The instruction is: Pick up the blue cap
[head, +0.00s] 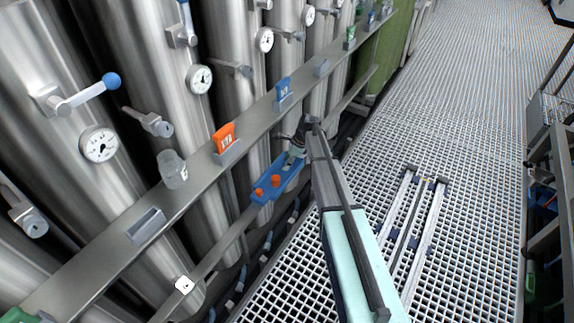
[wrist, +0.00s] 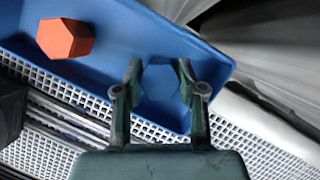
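The blue cap (wrist: 160,84) is six-sided and lies in the blue tray (wrist: 110,30), nearly the same colour as the tray floor. In the wrist view it sits between the two fingertips of my gripper (wrist: 158,72). The fingers stand apart on either side of it, and I cannot tell whether they touch it. In the head view my gripper (head: 297,150) is over the far end of the blue tray (head: 284,168), and the blue cap is not distinguishable there.
An orange cap (wrist: 65,38) lies in the tray, left of my gripper; the head view shows two orange pieces (head: 275,181) there. A metal rail (head: 190,180) carries a clear jar (head: 172,170) and an orange tag (head: 224,138). Steel vessels stand behind; grating floor lies right.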

